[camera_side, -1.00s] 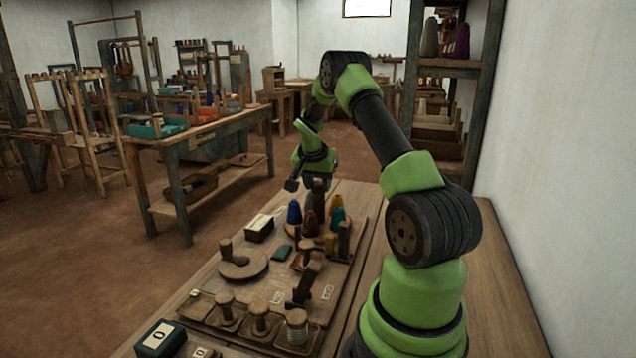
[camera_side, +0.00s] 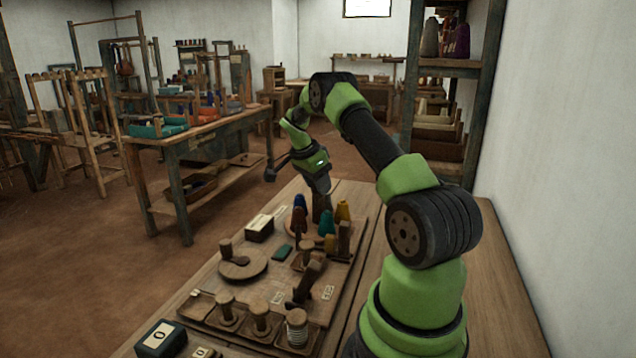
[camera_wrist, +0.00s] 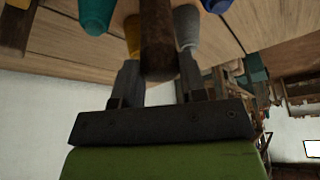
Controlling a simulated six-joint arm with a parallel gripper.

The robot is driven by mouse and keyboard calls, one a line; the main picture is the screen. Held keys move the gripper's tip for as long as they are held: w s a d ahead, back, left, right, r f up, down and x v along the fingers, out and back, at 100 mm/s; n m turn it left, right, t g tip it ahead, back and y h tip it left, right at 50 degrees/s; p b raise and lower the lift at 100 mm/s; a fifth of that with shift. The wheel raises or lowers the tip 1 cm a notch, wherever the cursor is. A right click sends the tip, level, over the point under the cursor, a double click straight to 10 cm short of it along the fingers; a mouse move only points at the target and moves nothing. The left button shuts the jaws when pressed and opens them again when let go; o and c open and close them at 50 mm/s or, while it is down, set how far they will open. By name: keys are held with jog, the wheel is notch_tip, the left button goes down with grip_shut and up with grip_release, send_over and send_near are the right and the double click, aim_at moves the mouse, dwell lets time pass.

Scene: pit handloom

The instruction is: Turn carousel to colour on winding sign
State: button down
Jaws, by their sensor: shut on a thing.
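The carousel (camera_side: 287,228) is a round wooden plate at the far end of the board, with coloured cones around its rim. In the side view, blue (camera_side: 300,202) is at the back left, dark red (camera_side: 299,222) at the front left, teal (camera_side: 327,223) at the front and yellow (camera_side: 343,211) at the right. My gripper (camera_side: 320,192) is shut on an upright brown wooden post (camera_wrist: 158,40) at the carousel. A grey cone (camera_wrist: 187,25) shows beside the post in the wrist view. I cannot make out which item is the winding sign; no lettering is readable.
A dark box with a pale top (camera_side: 260,230) stands left of the carousel, near a small green block (camera_side: 282,252). A round disc with a peg (camera_side: 243,266) and several wooden spools (camera_side: 260,318) are nearer. Upright wooden posts (camera_side: 344,238) crowd the carousel's front right.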

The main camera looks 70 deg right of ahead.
jog(key=m+g+y, duration=0.1)
jog(key=m, duration=0.2)
jog(key=shift+w+m, duration=0.1)
jog(key=shift+m, duration=0.3)
jog(key=shift+m+y, duration=0.4)
jog(key=shift+m, duration=0.7)
jog(key=shift+m+g+y, duration=0.3)
jog(key=shift+m, duration=0.4)
jog(key=c, duration=0.7)
grip_release()
jog(key=shift+n, duration=0.3)
